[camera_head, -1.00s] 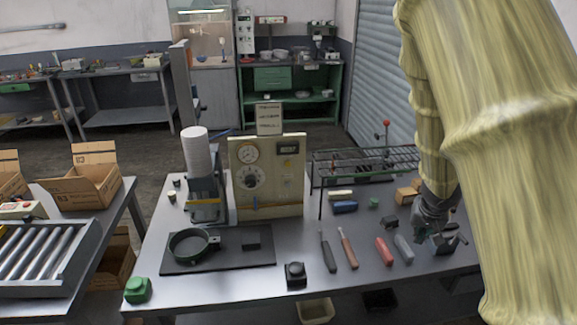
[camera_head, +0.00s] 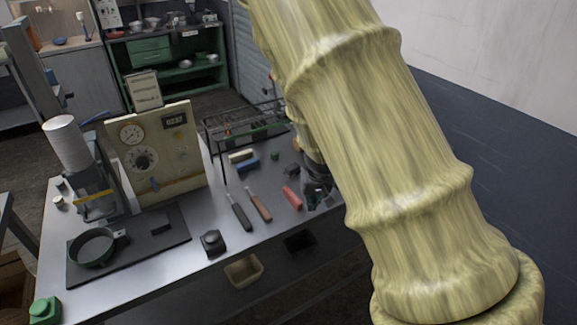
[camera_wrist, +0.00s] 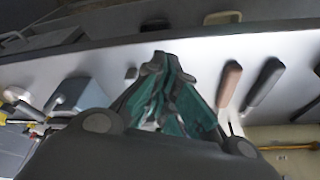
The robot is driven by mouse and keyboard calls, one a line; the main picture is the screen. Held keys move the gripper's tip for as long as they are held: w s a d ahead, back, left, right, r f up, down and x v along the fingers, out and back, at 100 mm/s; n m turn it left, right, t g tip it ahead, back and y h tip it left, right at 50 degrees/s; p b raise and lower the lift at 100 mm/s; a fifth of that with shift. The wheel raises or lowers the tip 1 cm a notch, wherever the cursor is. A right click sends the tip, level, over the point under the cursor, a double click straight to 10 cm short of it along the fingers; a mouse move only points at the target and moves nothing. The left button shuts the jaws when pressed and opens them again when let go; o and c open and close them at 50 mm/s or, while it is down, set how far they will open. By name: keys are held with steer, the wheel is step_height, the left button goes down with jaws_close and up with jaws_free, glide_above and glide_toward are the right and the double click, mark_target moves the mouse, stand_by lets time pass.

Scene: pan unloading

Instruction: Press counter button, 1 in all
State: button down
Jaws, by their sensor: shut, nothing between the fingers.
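My gripper (camera_head: 317,192) is shut and empty over the right part of the steel table (camera_head: 95,290), partly hidden by my arm. In the wrist view its teal fingers (camera_wrist: 162,75) are together, touching nothing that I can make out. A small black box (camera_head: 212,242) with a raised top, possibly the counter button, stands near the table's front edge, left of my gripper. A green box (camera_head: 45,311) sits at the front left corner. The cream panel (camera_head: 185,175) at the back carries a dial, a gauge and a dark counter display (camera_head: 174,120).
A black-handled tool (camera_head: 239,212), a brown-handled tool (camera_head: 259,204) and a red-handled tool (camera_head: 291,197) lie left of my gripper. A round pan (camera_head: 93,247) sits on a black mat (camera_head: 178,236). A wire rack (camera_head: 240,120) stands behind. A bin (camera_head: 243,271) is below the front edge.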

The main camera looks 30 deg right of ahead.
steer(key=s+a+f+n+y+b, duration=0.1)
steer(key=s+a+f, duration=0.35)
steer(key=f, duration=0.25)
steer(key=s+a+f+g+y+b, duration=0.1)
steer(key=s+a+f, duration=0.2)
steer(key=s+f, duration=0.3)
steer(key=s+a+f+n, duration=0.1)
steer(key=s+a+f, duration=0.25)
steer(key=f, duration=0.35)
steer(key=s+a+f+n+g+b, duration=0.1)
steer(key=s+f, duration=0.4)
steer(key=s, duration=0.4)
steer(key=s+a+f+g+h+b, duration=0.1)
steer(key=s+a+f, duration=0.1)
steer(key=s+f, duration=0.4)
steer(key=s, duration=0.3)
steer(key=shift+s+n, duration=0.2)
steer(key=shift+n, duration=0.2)
steer(key=shift+s, duration=0.1)
